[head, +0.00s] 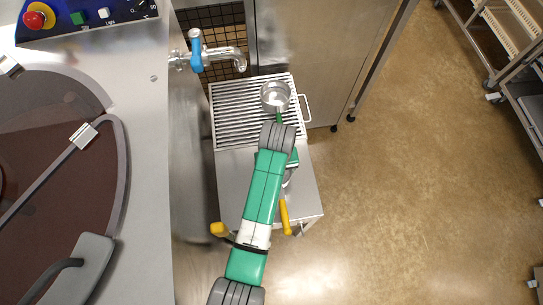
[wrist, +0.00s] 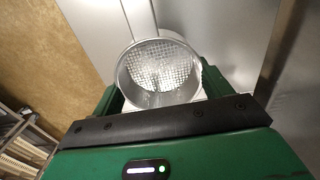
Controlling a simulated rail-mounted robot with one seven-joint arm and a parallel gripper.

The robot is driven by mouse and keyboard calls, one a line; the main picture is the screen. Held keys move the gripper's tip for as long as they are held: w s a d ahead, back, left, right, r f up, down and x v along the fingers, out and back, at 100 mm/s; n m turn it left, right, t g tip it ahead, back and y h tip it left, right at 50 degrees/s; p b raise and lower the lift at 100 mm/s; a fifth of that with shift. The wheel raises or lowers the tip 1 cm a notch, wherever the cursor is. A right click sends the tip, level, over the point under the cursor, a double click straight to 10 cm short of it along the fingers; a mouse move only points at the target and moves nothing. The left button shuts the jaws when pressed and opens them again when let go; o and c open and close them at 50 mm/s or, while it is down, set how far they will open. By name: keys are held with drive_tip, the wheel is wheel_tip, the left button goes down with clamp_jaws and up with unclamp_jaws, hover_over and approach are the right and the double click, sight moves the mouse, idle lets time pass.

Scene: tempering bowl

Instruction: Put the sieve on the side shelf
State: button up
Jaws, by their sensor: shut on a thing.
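The sieve (head: 275,96) is a round metal cup with a mesh bottom. In the head view it is at the far end of my arm, over the slatted rack of the side shelf (head: 228,106). In the wrist view the sieve (wrist: 160,72) sits between the green fingers of my gripper (wrist: 158,100), which is shut on it. The mesh faces the wrist camera. In the head view my gripper (head: 279,118) is partly hidden by my wrist. I cannot tell whether the sieve touches the slats.
A blue-handled tap (head: 197,52) stands at the shelf's back left. A metal cabinet (head: 320,50) is behind. Yellow handles (head: 285,217) are at the shelf's front. A large machine with a brown bowl (head: 60,150) fills the left. The floor (head: 420,180) to the right is clear.

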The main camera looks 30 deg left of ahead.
drive_tip(key=shift+f+b, duration=0.75)
drive_tip(key=shift+f, duration=2.15)
drive_tip(key=shift+f, duration=0.1)
drive_tip(key=o, duration=1.1)
drive_tip(key=shift+c, duration=0.2)
wheel_tip(320, 180, up, 12)
drive_tip(key=p, duration=0.3)
drive_tip(key=shift+p, duration=0.4)
